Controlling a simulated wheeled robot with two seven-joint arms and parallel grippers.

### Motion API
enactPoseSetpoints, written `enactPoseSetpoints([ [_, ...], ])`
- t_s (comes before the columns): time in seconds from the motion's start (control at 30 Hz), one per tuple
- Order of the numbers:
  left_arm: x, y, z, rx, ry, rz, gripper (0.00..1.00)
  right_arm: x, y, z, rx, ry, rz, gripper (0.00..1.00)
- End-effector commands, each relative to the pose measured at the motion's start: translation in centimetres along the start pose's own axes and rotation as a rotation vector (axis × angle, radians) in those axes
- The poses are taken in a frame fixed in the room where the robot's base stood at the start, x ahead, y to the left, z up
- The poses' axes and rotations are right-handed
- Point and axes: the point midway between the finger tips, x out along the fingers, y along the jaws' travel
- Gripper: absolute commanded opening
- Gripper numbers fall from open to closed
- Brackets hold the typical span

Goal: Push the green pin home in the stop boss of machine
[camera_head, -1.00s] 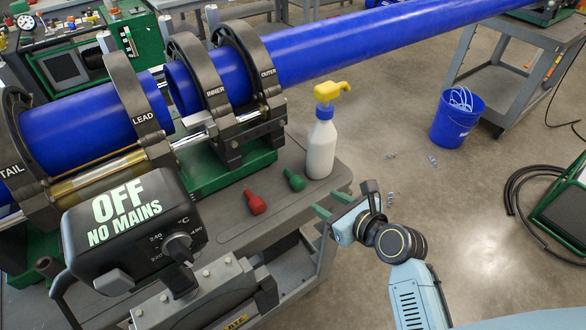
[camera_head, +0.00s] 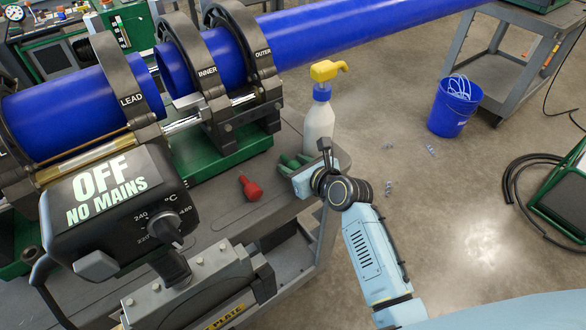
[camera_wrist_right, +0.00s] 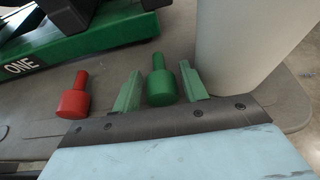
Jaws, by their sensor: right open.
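The green pin (camera_wrist_right: 160,84) lies on the grey cart top, between the two green fingers of my open right gripper (camera_wrist_right: 161,88) in the right wrist view. The fingers stand on either side of it, with a gap visible at least on the right side. In the head view my right gripper (camera_head: 292,164) partly covers the green pin. The machine (camera_head: 215,155) has a green base and dark clamps around blue pipe. The word ONE shows on its green base (camera_wrist_right: 100,42) in the wrist view. I cannot make out the stop boss. My left gripper is not in view.
A red pin (camera_head: 250,188) lies left of the green one. A white bottle with a yellow pump (camera_head: 319,118) stands close beside my right gripper. The heater box marked OFF NO MAINS (camera_head: 115,205) is at front left. A blue bucket (camera_head: 455,108) stands on the floor.

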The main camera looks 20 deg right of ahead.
Motion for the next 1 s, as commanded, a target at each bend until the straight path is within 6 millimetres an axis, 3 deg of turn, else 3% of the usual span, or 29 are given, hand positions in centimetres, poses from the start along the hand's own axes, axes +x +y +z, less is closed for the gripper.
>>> enactPoseSetpoints([
  [0.3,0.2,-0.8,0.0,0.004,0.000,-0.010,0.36,0.7,0.0,0.0,0.000,-0.001,0.000,0.43],
  [0.6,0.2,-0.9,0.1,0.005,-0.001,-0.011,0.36,0.7,0.0,0.1,0.000,-0.001,0.000,0.09],
  [1.0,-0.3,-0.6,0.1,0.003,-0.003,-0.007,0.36,0.2,0.0,1.3,0.001,-0.004,0.000,0.09],
])
